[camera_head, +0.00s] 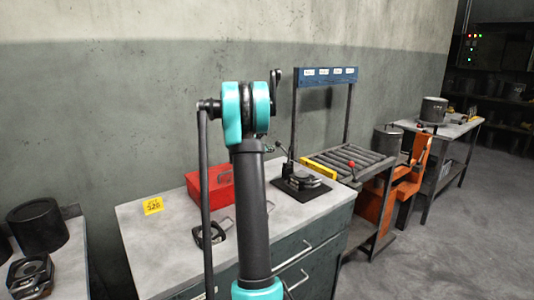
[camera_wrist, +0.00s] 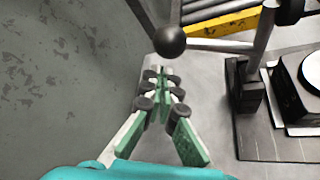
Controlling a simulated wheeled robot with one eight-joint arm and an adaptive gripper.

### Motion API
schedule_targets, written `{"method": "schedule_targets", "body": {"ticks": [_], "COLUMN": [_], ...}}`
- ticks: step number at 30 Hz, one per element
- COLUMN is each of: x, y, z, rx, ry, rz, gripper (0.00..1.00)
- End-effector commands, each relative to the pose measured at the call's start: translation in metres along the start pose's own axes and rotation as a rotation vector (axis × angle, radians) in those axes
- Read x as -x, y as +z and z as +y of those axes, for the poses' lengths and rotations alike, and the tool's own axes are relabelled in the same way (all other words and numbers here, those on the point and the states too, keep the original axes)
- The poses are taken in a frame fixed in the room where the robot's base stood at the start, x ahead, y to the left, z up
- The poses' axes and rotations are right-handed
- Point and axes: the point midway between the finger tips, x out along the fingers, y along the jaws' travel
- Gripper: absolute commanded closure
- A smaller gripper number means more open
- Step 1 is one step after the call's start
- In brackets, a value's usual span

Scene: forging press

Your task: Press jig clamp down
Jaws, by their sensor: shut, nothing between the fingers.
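The jig clamp (camera_head: 302,182) stands on a dark square plate on the grey workbench, right of my arm in the head view. Its lever slants up and left to a ball knob (camera_head: 279,145). In the wrist view the dark knob (camera_wrist: 170,41) is at the top centre, and the lever rod runs right to the clamp's post (camera_wrist: 244,88). My gripper (camera_wrist: 161,78) is shut and empty. Its green fingertips appear just below the knob in that picture; I cannot tell whether they touch it. In the head view my arm hides the gripper.
A red box (camera_head: 219,185) and a dark pad-shaped part (camera_head: 208,236) are on the bench (camera_head: 160,245). A roller conveyor (camera_head: 350,160) with a yellow edge adjoins at right. A grey wall rises behind.

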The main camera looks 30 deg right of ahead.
Motion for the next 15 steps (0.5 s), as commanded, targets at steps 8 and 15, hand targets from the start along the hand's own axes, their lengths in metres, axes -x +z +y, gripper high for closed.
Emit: {"method": "schedule_targets", "body": {"ticks": [8, 15], "x": [0.0046, 0.0046], "y": [0.0111, 0.0111], "z": [0.0002, 0.0002], "rx": [0.001, 0.001], "ry": [0.000, 0.001], "rz": [0.000, 0.000], "gripper": [1.00, 1.00]}}
